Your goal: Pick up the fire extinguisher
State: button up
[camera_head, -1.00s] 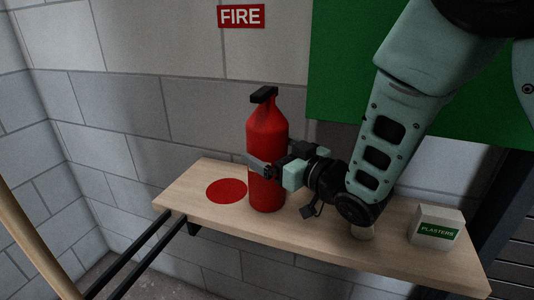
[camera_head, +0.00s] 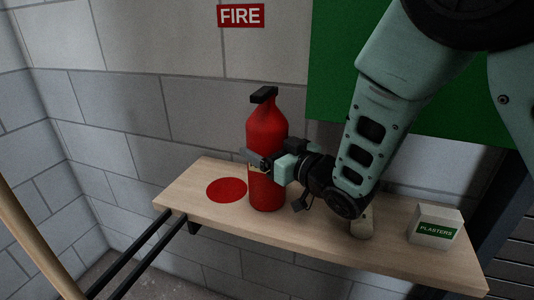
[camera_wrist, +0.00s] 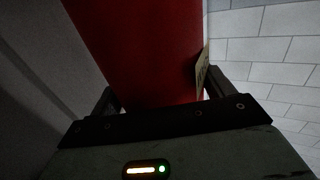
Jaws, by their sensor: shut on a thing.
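The red fire extinguisher (camera_head: 266,130) with a black top stands upright on the wooden shelf (camera_head: 330,240), just right of a flat red disc (camera_head: 226,190). My gripper (camera_head: 262,162) reaches in from the right and is shut on the middle of its body. In the wrist view the red body (camera_wrist: 145,50) fills the space between the two fingers (camera_wrist: 160,95), with the edge of a pale label (camera_wrist: 202,65) at its right. The base looks to be on the shelf; I cannot tell whether there is any gap.
A white plasters box (camera_head: 436,226) stands on the right of the shelf. A small pale object (camera_head: 361,222) stands behind my arm's lower end. A red FIRE sign (camera_head: 241,16) and a green panel (camera_head: 335,70) are on the block wall. Black rails (camera_head: 140,255) run at the front left.

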jog(key=shift+r, duration=0.3)
